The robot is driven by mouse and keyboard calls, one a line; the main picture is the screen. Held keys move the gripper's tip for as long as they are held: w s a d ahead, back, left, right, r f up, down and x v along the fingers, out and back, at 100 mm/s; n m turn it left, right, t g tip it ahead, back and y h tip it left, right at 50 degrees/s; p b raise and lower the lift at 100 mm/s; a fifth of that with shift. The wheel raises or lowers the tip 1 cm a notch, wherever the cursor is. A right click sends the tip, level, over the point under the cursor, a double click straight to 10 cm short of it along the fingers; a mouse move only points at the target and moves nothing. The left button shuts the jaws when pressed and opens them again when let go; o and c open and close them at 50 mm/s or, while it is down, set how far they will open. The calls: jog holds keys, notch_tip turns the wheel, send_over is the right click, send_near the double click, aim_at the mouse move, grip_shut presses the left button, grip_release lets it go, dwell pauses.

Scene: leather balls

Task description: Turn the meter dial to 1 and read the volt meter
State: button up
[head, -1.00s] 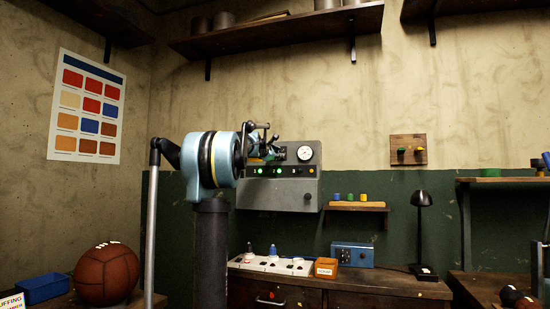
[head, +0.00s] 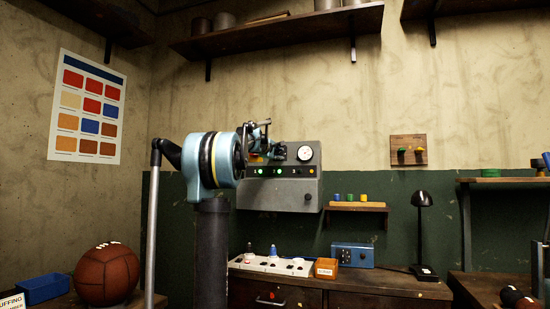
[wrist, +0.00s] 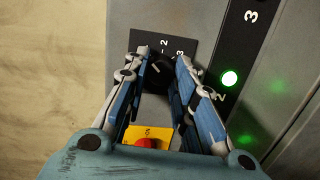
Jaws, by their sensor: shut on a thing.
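The black meter dial (wrist: 157,76) is on a dark plate with white numbers on the grey control panel (head: 270,193). In the wrist view my gripper (wrist: 163,62) is shut on the dial, with one blue finger on each side. The numbers 2 and 3 show beyond the knob. No 1 shows on the plate, and the exact setting of the dial is unclear. In the head view my gripper (head: 279,152) is at the panel and hides the dial. The volt meter (head: 305,152) is a round white gauge to its right; its reading is too small to tell.
A red button on a yellow plate (wrist: 147,138) lies between my fingers' bases in the wrist view. A lit green lamp (wrist: 229,78) is on the numbered strip to the right. A small shelf (head: 356,207) and a bench (head: 345,284) are below the panel.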

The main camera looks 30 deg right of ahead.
jog(key=shift+m, duration=0.5)
grip_shut()
jog(key=shift+f, duration=0.1)
jog(key=o, duration=1.1)
grip_release()
jog(key=shift+w, duration=0.1)
jog(key=shift+c, duration=0.2)
jog(key=shift+a, duration=0.1)
jog(key=f+v, duration=0.1)
jog(key=v, duration=1)
jog(key=shift+s+a+r, duration=0.25)
jog(key=shift+s+r, duration=0.05)
jog(key=shift+r, duration=0.2)
